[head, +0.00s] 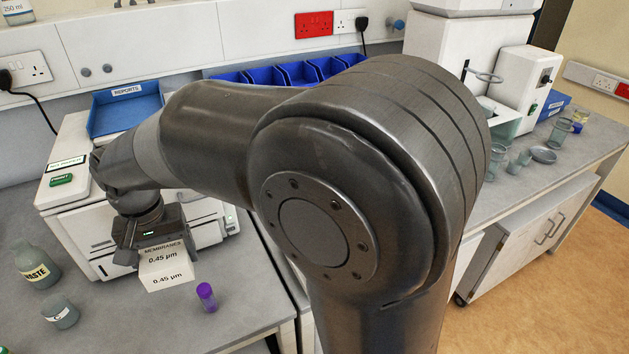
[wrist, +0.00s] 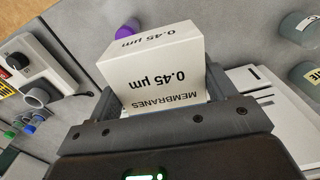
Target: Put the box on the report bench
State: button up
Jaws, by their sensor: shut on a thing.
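The white box (head: 166,270), marked "MEMBRANES 0.45 µm", is between the jaws of my gripper (head: 148,243), at the left in the head view. In the wrist view the box (wrist: 160,72) sits between the two dark fingers (wrist: 161,98), its print upside down. My gripper is shut on it. The box is over the grey left bench (head: 150,325), in front of a white machine. I cannot tell whether its underside touches the bench top. A blue tray labelled "REPORTS" (head: 125,108) is behind, on top of the machine.
A waste bottle (head: 37,265) and a small grey jar (head: 60,312) stand to the left. The white machine (head: 75,215) is close behind. My arm hides the middle; glassware stands on the right bench (head: 500,190).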

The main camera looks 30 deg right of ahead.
aim_at(163, 251)
notch_tip(163, 251, up, 17)
jog(key=w+d+r+m, duration=0.1)
jog(key=w+d+m, duration=0.3)
jog(key=w+d, duration=0.55)
jog(key=w+d+m, duration=0.4)
jog(key=w+d, duration=0.3)
jog(key=d, duration=0.5)
jog(key=w+d+f+m, duration=0.1)
jog(key=d+m, duration=0.8)
jog(key=d, duration=2.2)
notch_tip(163, 251, down, 18)
jog(key=w+a+f, duration=0.2)
jog(key=w, duration=0.1)
jog(key=w+a+f, duration=0.5)
jog(key=w+a, duration=0.1)
jog(key=shift+w+f, duration=0.15)
jog(key=shift+f, duration=1.95)
jog(key=shift+f, duration=0.1)
